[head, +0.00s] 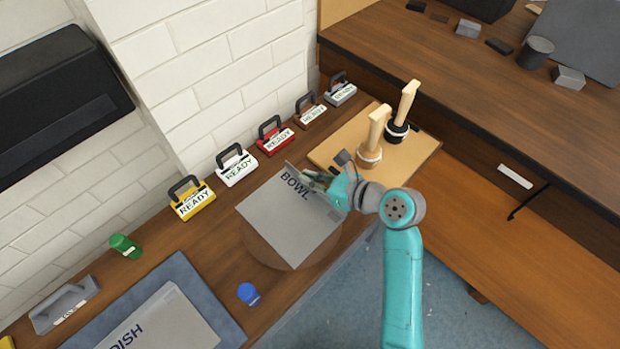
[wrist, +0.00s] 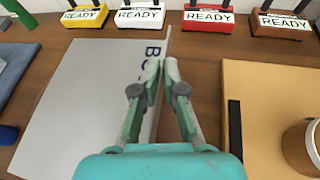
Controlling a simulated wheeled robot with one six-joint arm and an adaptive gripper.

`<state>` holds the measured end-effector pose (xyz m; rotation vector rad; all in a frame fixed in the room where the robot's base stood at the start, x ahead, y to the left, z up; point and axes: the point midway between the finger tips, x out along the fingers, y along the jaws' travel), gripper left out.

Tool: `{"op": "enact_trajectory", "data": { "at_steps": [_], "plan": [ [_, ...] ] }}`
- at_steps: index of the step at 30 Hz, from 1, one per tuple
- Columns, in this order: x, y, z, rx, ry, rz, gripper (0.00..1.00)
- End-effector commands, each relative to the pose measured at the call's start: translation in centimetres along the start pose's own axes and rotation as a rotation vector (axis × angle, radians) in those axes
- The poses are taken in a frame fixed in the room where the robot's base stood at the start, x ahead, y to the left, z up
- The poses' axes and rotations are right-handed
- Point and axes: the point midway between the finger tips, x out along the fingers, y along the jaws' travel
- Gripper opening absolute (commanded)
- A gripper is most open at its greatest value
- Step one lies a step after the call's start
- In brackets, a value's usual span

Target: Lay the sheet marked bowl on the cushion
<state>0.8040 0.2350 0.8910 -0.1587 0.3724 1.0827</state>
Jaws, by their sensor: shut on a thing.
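The grey sheet marked BOWL (head: 285,220) is over a round brown cushion (head: 268,250), whose rim shows at the sheet's lower left and bottom. I cannot tell whether the sheet touches the cushion or hangs just above it. My gripper (head: 310,180) is shut on the sheet's right edge, near the word. In the wrist view the fingertips of my gripper (wrist: 163,70) close on that edge, and they hide part of the lettering on the sheet (wrist: 95,100).
A row of READY blocks with handles, including a yellow one (head: 192,198), stands along the white brick wall. A board (head: 330,148) with two wooden-handled tools lies to the right. A DISH sheet (head: 165,322) lies on a blue mat (head: 215,310). A blue object (head: 248,293) stands nearby.

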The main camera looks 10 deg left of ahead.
Motion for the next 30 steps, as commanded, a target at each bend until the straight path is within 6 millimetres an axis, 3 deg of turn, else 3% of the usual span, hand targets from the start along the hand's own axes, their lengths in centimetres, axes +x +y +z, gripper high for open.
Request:
{"op": "enact_trajectory", "data": {
  "at_steps": [10, 12, 14, 24, 30],
  "plan": [
    [0.2, 0.0, -0.5, 0.000, -0.001, 0.000, 0.00],
    [0.2, 0.0, -0.5, 0.000, 0.000, 0.000, 0.23],
    [0.2, 0.0, -0.5, 0.000, 0.000, 0.000, 0.35],
    [0.0, 0.0, -0.4, -0.001, 0.000, -0.001, 0.35],
    [-2.4, -0.1, -0.4, 0.000, -0.002, -0.004, 0.35]
  ]
}}
